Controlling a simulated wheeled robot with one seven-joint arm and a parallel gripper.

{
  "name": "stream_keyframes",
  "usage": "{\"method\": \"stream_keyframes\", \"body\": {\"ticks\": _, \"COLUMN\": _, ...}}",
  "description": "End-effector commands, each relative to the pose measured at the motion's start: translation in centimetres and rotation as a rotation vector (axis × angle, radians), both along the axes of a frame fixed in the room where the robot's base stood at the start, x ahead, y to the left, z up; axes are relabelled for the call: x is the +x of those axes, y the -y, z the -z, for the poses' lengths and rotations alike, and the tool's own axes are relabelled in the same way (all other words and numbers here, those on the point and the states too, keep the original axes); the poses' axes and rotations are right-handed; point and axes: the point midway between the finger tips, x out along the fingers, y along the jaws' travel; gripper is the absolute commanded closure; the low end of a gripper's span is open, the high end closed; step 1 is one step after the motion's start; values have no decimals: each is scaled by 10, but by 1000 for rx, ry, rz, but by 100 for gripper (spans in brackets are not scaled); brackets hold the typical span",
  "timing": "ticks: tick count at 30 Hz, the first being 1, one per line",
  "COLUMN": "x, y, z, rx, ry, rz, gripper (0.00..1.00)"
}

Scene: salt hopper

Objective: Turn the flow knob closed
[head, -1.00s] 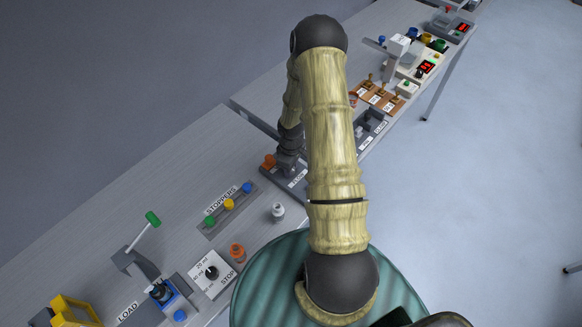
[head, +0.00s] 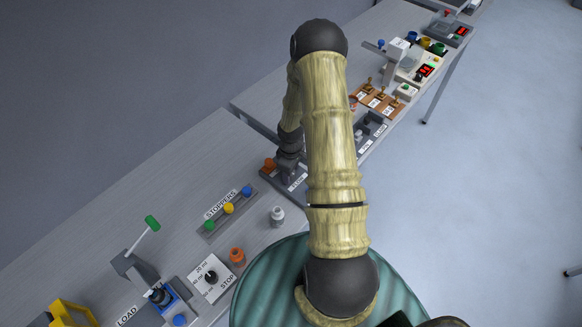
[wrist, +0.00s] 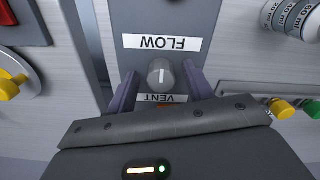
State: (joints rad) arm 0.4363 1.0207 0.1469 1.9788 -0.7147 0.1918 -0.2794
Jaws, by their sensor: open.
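The flow knob (wrist: 160,74) is a round grey knob with a white pointer line, set on a dark panel (wrist: 165,20) below the FLOW label (wrist: 161,43) in the wrist view. The label reads upside down there, and the pointer line runs roughly up and down the picture. My gripper (wrist: 161,70) is open, with one finger on each side of the knob. I cannot tell whether the fingers touch it. In the head view my gripper (head: 288,164) is at the dark panel beyond my arm, and the knob is hidden.
A VENT label (wrist: 174,99) shows between the fingers. The stopper rack (head: 229,209), a white bottle (head: 277,216) and a dial plate (head: 210,279) stand nearer on the bench.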

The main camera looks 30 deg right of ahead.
Motion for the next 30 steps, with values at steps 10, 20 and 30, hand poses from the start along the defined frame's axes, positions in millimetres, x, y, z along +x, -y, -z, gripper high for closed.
{"method": "stream_keyframes", "body": {"ticks": 10, "x": 0, "y": 1, "z": -29, "rx": 0, "ry": 4, "rz": 2, "gripper": 48}}
{"method": "stream_keyframes", "body": {"ticks": 20, "x": 1, "y": 1, "z": -87, "rx": -1, "ry": 5, "rz": 2, "gripper": 48}}
{"method": "stream_keyframes", "body": {"ticks": 30, "x": 1, "y": 1, "z": -152, "rx": -2, "ry": 4, "rz": 2, "gripper": 48}}
